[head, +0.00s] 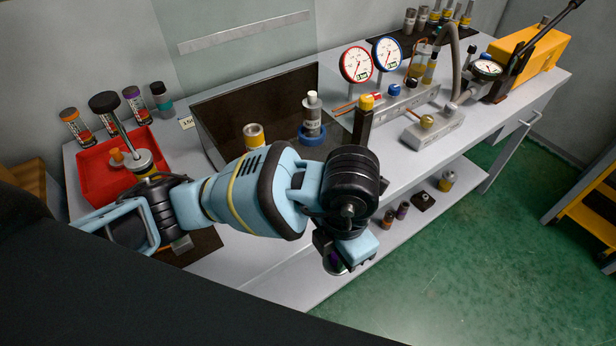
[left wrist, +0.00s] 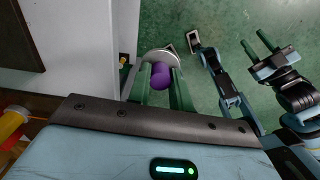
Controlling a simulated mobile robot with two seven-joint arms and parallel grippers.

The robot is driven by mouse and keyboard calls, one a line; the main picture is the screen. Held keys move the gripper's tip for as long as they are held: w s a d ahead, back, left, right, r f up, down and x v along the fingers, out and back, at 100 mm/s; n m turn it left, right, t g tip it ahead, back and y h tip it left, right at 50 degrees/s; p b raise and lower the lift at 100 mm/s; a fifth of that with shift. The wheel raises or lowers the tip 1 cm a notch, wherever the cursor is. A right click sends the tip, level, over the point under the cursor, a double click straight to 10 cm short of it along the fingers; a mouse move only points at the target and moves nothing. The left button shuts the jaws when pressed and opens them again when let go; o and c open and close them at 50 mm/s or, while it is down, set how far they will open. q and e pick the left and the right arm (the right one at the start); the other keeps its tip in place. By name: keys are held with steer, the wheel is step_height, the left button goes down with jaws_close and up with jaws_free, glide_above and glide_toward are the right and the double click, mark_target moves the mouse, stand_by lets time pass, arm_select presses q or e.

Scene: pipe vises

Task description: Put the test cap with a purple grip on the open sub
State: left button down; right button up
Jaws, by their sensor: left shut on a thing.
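The test cap with a purple grip (left wrist: 161,76) is held between the green fingers of my left gripper (left wrist: 163,88). Its round grey disc (left wrist: 160,56) faces away from the wrist. In the head view my left gripper (head: 337,260) is out past the bench's front edge, with a little purple (head: 335,257) showing under it. A short cylinder with a yellow band (head: 254,136) stands in the dark tray. A grey cylinder with a white top (head: 312,115) stands in a blue ring there. I cannot tell which is the open sub. My right gripper (left wrist: 259,44) has its fingers apart and empty.
A red tray (head: 92,178) and several bottles are at the bench's left. Two gauges (head: 356,64) and a manifold stand behind a dark post with a yellow top (head: 365,108). A lower shelf (head: 400,225) holds small parts. Green floor lies clear in front.

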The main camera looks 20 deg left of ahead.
arm_select(q)
steer(key=shift+w+a+m, duration=0.2)
steer(key=shift+a+m, duration=0.3)
steer(key=shift+m, duration=0.1)
steer(key=w+a+r+m, duration=0.1)
steer(key=a+r+m, duration=0.1)
steer(key=a+m, duration=0.6)
steer(key=w+a+r+m, duration=0.1)
steer(key=a+m, duration=0.7)
steer(key=m, duration=1)
steer(key=shift+w+r+m, duration=0.3)
steer(key=shift+w+r, duration=0.05)
steer(key=shift+w, duration=0.2)
